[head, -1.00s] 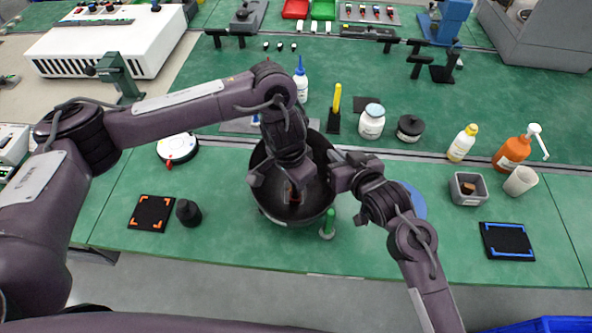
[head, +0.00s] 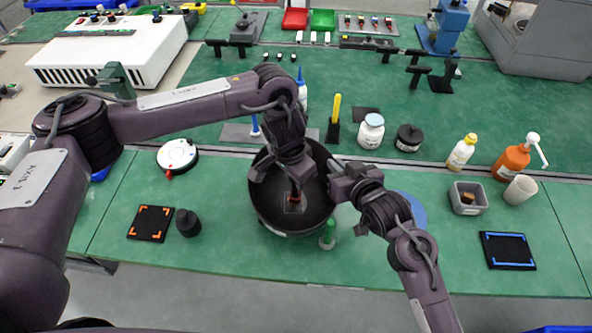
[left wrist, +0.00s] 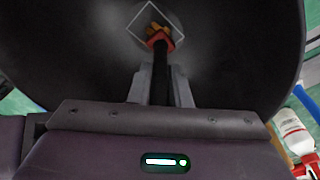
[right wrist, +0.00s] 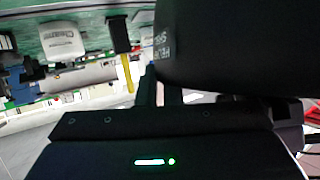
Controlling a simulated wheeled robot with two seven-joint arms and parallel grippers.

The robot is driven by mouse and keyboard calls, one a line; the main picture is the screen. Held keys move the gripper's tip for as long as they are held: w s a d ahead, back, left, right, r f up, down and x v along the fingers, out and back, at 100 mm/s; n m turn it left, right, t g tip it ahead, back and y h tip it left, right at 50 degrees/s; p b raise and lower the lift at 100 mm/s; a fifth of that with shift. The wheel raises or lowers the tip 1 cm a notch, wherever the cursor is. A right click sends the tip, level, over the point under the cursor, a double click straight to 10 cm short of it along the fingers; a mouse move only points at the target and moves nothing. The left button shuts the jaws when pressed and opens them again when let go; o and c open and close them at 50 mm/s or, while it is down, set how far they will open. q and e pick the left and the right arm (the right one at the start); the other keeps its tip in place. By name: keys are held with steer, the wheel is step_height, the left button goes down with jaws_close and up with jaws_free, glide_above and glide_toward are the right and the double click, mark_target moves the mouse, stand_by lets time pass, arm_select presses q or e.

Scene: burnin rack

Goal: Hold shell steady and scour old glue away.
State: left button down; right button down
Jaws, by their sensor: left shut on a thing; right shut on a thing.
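The shell is a wide black bowl (head: 264,205) at the front middle of the green bench. My right gripper (head: 333,183) is shut on its right wall, and the dark shell also fills the upper right of the right wrist view (right wrist: 235,50). My left gripper (head: 291,186) reaches down into the bowl, shut on a tool with a black handle (left wrist: 161,82) and a red head (left wrist: 160,39). The red head is at an amber glue patch (left wrist: 153,28) inside a thin white square outline on the bowl's inner surface. The tool's working edge is too small to make out.
A green-capped item (head: 328,237) stands close to the bowl's front right. A black knob-like piece (head: 188,222) and an orange-marked mat (head: 151,223) lie left. A grey bin (head: 468,198), a white cup (head: 520,189) and a blue-marked mat (head: 508,250) are right.

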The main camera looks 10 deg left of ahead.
arm_select(q)
steer(key=s, duration=0.3)
steer(key=shift+s+d, duration=0.1)
steer(key=shift+d, duration=0.1)
arm_select(e)
steer(key=shift+f, duration=0.1)
arm_select(q)
steer(key=shift+a, duration=0.35)
steer(key=shift+w+a, duration=0.2)
steer(key=shift+w, duration=1.3)
steer(key=shift+w+a, duration=0.15)
steer(key=shift+w, duration=1.3)
steer(key=shift+s+d, duration=0.2)
steer(key=shift+s, duration=1.25)
steer(key=shift+s+d, duration=0.15)
steer(key=shift+s, duration=1.25)
steer(key=shift+s+r, duration=0.15)
step_height(320, 180, up, 8)
steer(key=shift+f, duration=0.25)
